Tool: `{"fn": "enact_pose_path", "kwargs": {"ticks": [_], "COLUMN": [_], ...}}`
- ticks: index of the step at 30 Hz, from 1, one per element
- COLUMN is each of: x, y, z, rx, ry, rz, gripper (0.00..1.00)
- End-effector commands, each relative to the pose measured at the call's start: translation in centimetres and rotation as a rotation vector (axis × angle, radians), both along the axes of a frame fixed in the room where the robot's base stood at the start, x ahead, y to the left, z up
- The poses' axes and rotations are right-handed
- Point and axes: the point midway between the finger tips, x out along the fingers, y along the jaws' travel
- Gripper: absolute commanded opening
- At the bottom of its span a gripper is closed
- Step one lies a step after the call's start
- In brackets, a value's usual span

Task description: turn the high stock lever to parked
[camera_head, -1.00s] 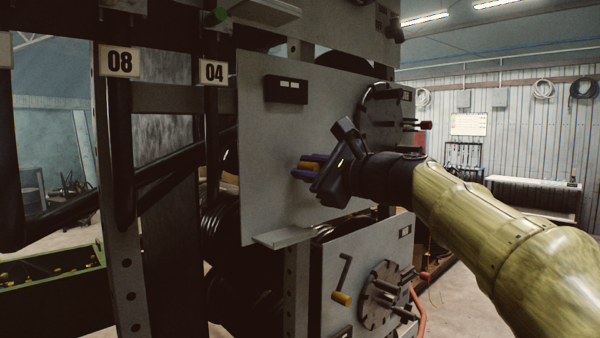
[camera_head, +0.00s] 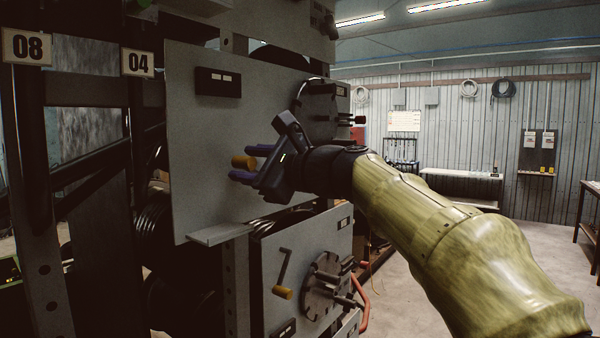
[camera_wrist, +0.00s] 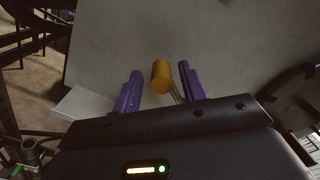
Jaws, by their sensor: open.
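The lever's yellow knob (camera_head: 244,162) stands out in front of the upper grey panel (camera_head: 205,125). In the wrist view the yellow knob (camera_wrist: 161,77) sits between my two purple fingers, with a thin metal shaft running behind it. My gripper (camera_head: 243,164) is open, with a finger on either side of the knob; a gap shows on both sides in the wrist view (camera_wrist: 158,88). Most of the lever arm is hidden behind my gripper's body. I cannot read the lever's position label.
A black label box (camera_head: 218,82) is at the panel's upper left and a small ledge (camera_head: 220,233) at its bottom. A lower panel carries another yellow-knobbed crank (camera_head: 283,292) and a round flange (camera_head: 326,283). Open floor lies to the right.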

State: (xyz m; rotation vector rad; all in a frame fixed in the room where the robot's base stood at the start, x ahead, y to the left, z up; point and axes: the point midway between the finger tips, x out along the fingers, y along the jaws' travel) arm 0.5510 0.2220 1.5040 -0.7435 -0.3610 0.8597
Motion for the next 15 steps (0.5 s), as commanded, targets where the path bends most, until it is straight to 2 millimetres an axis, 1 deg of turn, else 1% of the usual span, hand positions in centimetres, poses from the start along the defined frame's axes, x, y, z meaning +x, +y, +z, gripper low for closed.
{"fn": "enact_pose_path", "kwargs": {"ticks": [3,15], "x": [-1.4,-6.3], "y": [-1.8,-8.1], "z": [-0.2,-0.2], "rx": [0.0,-0.001], "ry": [-0.003,-0.002], "rz": [-0.005,-0.004], "gripper": [0.42,0.42]}}
